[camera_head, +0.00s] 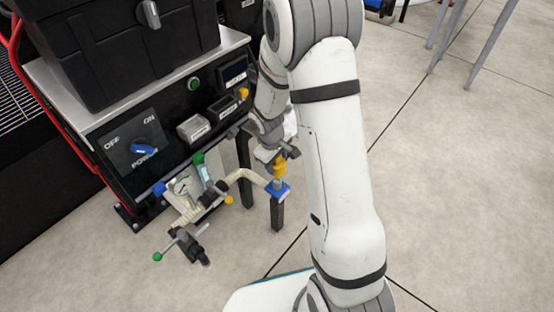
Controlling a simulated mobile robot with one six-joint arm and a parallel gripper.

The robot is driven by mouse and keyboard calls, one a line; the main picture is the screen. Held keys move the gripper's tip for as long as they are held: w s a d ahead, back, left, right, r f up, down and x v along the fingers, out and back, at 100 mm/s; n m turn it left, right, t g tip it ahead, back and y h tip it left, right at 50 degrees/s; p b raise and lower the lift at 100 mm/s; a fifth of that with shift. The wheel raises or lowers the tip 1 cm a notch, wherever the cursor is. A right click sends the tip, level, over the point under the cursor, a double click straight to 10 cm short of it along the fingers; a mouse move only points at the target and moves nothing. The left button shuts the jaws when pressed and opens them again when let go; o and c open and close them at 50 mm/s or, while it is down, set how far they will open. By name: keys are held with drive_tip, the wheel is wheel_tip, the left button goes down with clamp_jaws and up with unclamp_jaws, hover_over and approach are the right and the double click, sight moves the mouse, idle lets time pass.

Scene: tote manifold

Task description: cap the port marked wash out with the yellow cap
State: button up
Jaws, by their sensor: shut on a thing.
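My gripper (276,155) points down at the end of my white arm and is shut on the yellow cap (280,169). The cap is just above the upturned end of a cream pipe with a blue square piece (278,189). I cannot tell whether cap and pipe end touch. My gripper and arm hide part of the cap's upper side. No wash out marking is readable, so I cannot tell which port bears it.
The manifold (187,208) has a gauge, a green-knobbed handle (158,256) and a dark downward outlet. Behind it stands a black panel with a blue power knob (143,149) and a black tote (130,50). A dark leg (277,214) stands below the pipe end.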

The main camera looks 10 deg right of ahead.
sight(277, 181)
drive_tip(key=shift+f+b, duration=3.5)
drive_tip(key=shift+f, duration=1)
drive_tip(key=o, duration=1.4)
drive_tip(key=shift+o, duration=0.2)
drive_tip(key=shift+s+a+r+p, duration=0.2)
drive_tip(key=shift+r+p, duration=0.5)
drive_tip(key=shift+r, duration=0.6)
drive_tip(key=shift+s+a+r+p, duration=0.1)
drive_tip(key=shift+a+r+p, duration=0.1)
drive_tip(key=shift+r+p, duration=0.8)
drive_tip(key=shift+s+a+r+p, duration=0.15)
drive_tip(key=shift+r+p, duration=0.25)
drive_tip(key=shift+r, duration=1.15)
drive_tip(key=shift+c, duration=0.4)
